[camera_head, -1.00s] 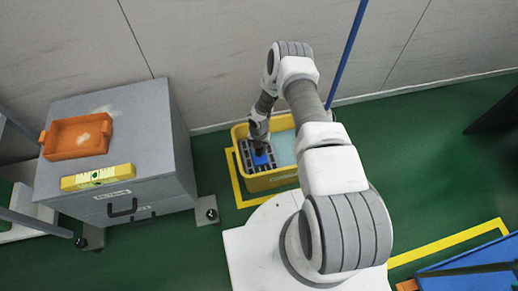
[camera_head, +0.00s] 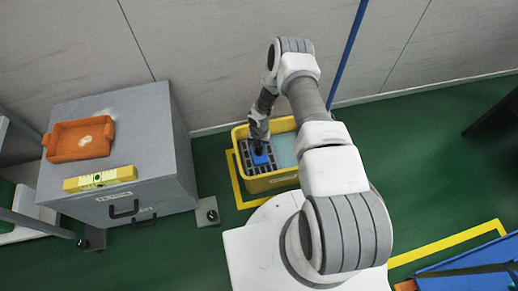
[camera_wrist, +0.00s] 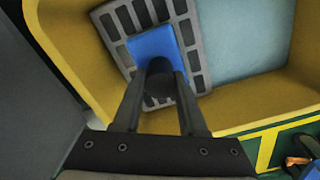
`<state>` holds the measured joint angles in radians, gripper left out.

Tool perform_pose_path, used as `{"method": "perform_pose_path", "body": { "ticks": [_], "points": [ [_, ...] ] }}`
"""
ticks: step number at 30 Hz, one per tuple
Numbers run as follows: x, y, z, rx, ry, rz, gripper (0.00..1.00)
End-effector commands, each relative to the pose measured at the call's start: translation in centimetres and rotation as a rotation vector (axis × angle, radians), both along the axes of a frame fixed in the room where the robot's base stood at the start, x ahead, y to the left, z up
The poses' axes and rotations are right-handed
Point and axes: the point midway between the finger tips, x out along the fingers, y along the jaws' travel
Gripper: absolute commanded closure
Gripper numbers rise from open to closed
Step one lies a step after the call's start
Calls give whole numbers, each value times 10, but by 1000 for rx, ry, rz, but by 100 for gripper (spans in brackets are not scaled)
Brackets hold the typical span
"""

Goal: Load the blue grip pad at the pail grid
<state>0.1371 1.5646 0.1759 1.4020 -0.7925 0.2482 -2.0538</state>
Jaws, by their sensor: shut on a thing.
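The blue grip pad (camera_head: 260,158) is at the dark grey slotted grid (camera_wrist: 191,42) in the left part of the yellow pail (camera_head: 272,184). The wrist view shows the pad's blue face (camera_wrist: 152,44) with a dark round knob standing on it. My gripper (camera_wrist: 160,82) is shut on this knob, one finger on each side. The pad appears to lie flat within the grid's frame of slots. I cannot tell whether it touches the grid's floor. The fingers and knob hide the pad's near part.
The pail's right side holds a pale blue surface (camera_head: 285,148). A grey cabinet (camera_head: 120,165) stands to the left, with an orange tray (camera_head: 80,138) and a yellow level (camera_head: 100,179) on top. A blue post (camera_head: 347,52) rises behind the pail, near the wall.

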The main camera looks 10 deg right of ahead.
Motion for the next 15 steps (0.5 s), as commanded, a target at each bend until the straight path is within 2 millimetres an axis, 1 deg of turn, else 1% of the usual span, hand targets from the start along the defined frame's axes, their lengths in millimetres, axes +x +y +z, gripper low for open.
{"method": "perform_pose_path", "body": {
  "ticks": [1, 15],
  "points": [
    [1, 0, 7, 0, -1, 0, 100],
    [1, 0, 44, 0, -2, 0, 100]
  ]
}}
